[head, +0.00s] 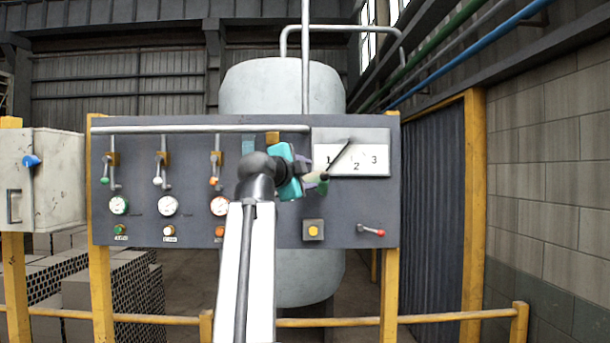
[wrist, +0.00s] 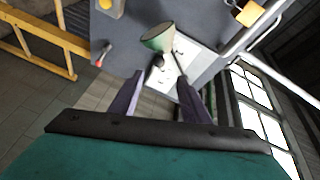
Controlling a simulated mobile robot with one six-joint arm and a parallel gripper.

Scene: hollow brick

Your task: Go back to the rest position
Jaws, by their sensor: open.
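My gripper (head: 316,177) is in front of the grey control panel (head: 290,222), at the lower left of the white plate marked 1, 2, 3 (head: 372,164). A black lever (head: 341,153) slants down-left across that plate towards the fingers. In the wrist view my gripper (wrist: 160,78) shows two purple fingers spread apart with nothing held between them. A green, beige-faced knob (wrist: 158,37) appears just beyond the fingertips, apart from them. Part of the white plate (wrist: 188,55) shows behind it. The arm hides part of the panel's middle.
Several small levers, dials and buttons fill the panel's left side. A yellow button (head: 313,230) and a red-tipped lever (head: 371,231) sit low on the right. A white cabinet (head: 55,185) is at left. A yellow rail (head: 440,317) runs along the front.

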